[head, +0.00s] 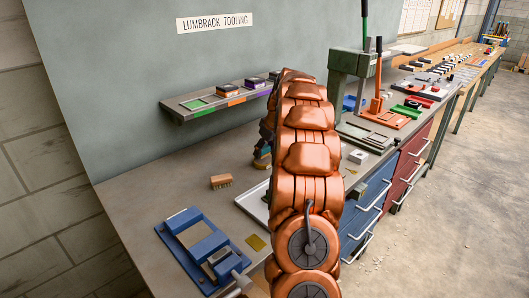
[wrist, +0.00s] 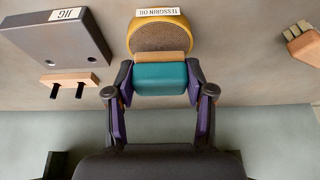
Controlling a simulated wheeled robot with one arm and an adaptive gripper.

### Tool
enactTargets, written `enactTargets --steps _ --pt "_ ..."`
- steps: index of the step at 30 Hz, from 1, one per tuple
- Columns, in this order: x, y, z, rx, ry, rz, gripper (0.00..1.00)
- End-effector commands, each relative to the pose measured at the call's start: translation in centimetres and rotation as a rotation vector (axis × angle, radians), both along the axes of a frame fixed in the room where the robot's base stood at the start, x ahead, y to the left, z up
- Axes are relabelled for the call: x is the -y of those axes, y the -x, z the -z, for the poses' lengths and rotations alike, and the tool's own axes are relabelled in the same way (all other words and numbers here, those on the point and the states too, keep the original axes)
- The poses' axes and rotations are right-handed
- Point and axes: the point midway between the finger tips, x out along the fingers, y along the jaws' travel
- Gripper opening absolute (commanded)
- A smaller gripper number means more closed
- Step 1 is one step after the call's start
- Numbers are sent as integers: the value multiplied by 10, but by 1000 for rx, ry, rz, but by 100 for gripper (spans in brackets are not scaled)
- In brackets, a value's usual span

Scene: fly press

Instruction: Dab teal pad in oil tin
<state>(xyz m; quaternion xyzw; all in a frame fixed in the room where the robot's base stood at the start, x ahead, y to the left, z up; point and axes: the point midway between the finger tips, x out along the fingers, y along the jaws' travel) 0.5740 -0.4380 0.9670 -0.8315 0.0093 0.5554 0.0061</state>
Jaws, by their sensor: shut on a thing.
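My gripper (wrist: 160,88) is shut on the teal pad (wrist: 160,79), with a finger on each side of its teal body. The pad's tan edge (wrist: 160,57) points at the oil tin (wrist: 160,36). The tin has a yellow rim, a dark, mesh-like inside and a white oil label. In the wrist view the tan edge overlaps the tin's near side; I cannot tell whether they touch.
A grey jig block (wrist: 58,36) with a wooden bar (wrist: 70,78) stands left of the tin in the wrist view. A wooden brush (head: 221,182) lies on the bench, with a blue vise (head: 190,235) nearer. A wall shelf (head: 175,116) and a green press (head: 350,65) stand behind.

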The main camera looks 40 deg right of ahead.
Motion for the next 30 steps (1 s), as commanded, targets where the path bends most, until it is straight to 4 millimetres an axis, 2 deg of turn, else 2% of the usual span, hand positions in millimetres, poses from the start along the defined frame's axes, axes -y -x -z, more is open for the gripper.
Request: enactTargets --steps 21,30 --pt "-1 0 -48 0 1 -2 25" --pt "-1 0 -55 -1 -1 -1 25"
